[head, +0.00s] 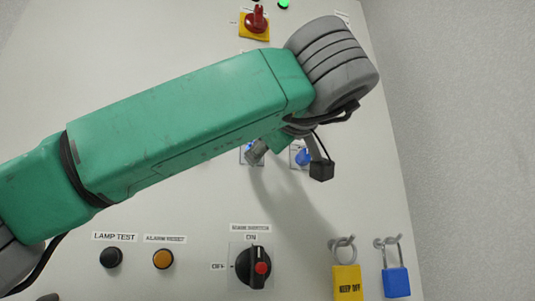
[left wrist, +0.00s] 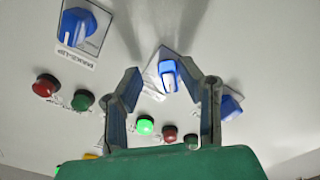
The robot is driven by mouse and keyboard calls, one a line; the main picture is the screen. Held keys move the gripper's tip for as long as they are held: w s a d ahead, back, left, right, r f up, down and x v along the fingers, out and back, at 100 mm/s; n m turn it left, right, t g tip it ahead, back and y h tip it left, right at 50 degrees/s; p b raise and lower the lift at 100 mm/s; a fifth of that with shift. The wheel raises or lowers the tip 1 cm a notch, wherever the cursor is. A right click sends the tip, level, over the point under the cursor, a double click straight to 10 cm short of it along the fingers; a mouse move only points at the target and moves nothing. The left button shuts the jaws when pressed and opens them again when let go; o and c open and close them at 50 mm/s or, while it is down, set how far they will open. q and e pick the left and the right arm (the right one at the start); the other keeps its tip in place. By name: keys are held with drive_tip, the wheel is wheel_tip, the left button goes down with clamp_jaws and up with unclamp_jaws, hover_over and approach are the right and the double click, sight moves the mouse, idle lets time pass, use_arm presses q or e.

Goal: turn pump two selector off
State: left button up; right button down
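My left gripper (left wrist: 164,68) is open in the left wrist view, with one finger on each side of a small blue selector knob (left wrist: 168,78). Whether the fingers touch the knob cannot be told. A second blue selector (left wrist: 231,107) is partly hidden behind the right finger. A larger blue selector (left wrist: 77,27) is at the upper left. In the head view the gripper (head: 258,152) is mostly hidden beneath my green arm, close to the panel. A blue knob (head: 303,156) shows just right of it. Selector labels are too small to read, so I cannot tell which is pump two. My right gripper is not in view.
In the head view, a red rotary switch (head: 257,19) is above my wrist. Below are a black button (head: 111,257), an orange button (head: 163,259), a black rotary switch (head: 254,267), and yellow (head: 346,282) and blue (head: 396,282) padlocks. A lit green lamp (left wrist: 145,126) is near the fingers.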

use_arm(q)
drive_tip(key=shift+s+a, duration=0.1)
drive_tip(key=shift+a, duration=0.5)
drive_tip(key=c, duration=0.3)
drive_tip(key=shift+a, duration=0.4)
clamp_jaws()
drive_tip(key=shift+d+f+m+p, duration=0.15)
drive_tip(key=shift+m+p, duration=0.75)
drive_tip(key=shift+m, duration=0.55)
drive_tip(key=shift+d+m+p, duration=0.2)
drive_tip(key=shift+m+p, duration=0.7)
drive_tip(key=shift+m, duration=0.6)
drive_tip(key=shift+d+f+m+p, duration=0.15)
drive_tip(key=shift+m+p, duration=0.75)
drive_tip(key=shift+m, duration=0.55)
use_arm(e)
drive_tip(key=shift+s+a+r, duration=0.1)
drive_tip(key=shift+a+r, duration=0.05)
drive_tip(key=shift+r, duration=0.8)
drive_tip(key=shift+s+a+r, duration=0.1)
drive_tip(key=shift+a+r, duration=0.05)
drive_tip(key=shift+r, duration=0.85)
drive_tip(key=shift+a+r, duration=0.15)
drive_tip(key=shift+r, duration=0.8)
